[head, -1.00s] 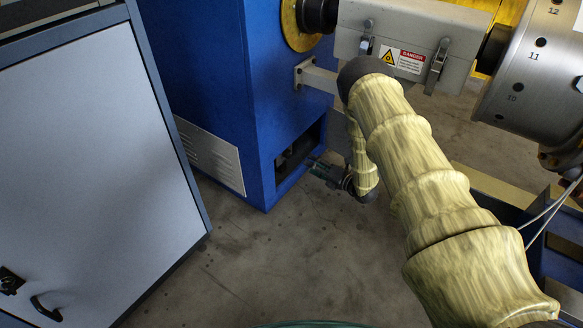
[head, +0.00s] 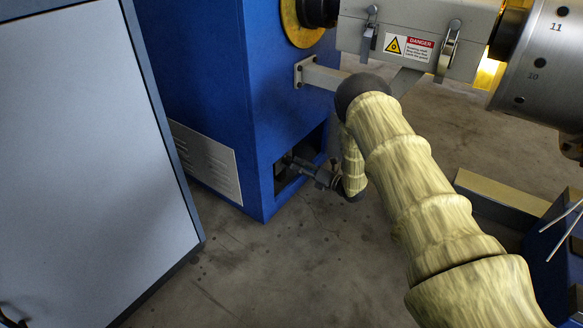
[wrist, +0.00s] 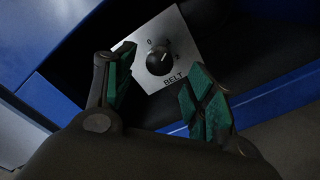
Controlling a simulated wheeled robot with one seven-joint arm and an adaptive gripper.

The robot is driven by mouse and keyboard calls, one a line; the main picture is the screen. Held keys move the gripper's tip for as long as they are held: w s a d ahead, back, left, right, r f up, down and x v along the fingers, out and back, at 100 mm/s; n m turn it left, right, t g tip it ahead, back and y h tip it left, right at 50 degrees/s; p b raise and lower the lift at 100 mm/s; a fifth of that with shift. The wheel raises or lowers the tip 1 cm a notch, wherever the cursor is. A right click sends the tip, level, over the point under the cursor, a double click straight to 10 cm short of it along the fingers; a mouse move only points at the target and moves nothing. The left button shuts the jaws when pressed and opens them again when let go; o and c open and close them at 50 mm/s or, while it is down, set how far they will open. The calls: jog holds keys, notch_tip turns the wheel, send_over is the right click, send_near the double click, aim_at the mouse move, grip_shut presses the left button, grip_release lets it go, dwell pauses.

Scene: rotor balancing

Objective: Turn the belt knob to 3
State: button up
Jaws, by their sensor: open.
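The belt knob (wrist: 160,58) is a round black dial on a pale plate (wrist: 178,32) marked BELT, inside a dark recess. A 0 shows at its upper left; the other marks are too small or partly hidden to read surely. Its pale pointer line seems to point up and right. My gripper (wrist: 160,70) is open, with one green-padded finger on each side of the knob in the picture; I cannot tell whether either touches it. In the head view my gripper (head: 290,160) reaches into the low opening of the blue cabinet (head: 215,75), where the knob is hidden.
The blue frame edge (wrist: 50,95) borders the recess. A grey guard box (head: 420,40) with a danger label and a numbered rotor (head: 545,65) are above my arm. A grey cabinet (head: 80,160) stands at left. Bare floor (head: 270,270) lies between.

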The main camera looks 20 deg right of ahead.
aim_at(290, 161)
jog(key=shift+b+x, duration=1)
jog(key=shift+x, duration=1.3)
jog(key=c, duration=1.1)
jog(key=shift+o, duration=0.2)
